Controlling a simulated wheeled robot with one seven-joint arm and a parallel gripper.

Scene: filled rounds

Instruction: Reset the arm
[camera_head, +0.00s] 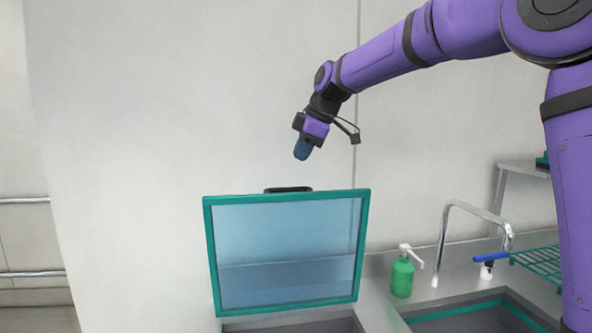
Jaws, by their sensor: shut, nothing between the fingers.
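My arm is purple with black bands and reaches in from the upper right in the head view. There is a gap between my gripper and the black handle (288,189) on the lid's top edge.
A green soap bottle (402,275) with a white pump stands on the metal counter (375,290). To its right are a curved tap (442,240), a sink (470,315) and a green rack (542,262). Metal rails (30,273) run at the far left. The air left of my gripper is free.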

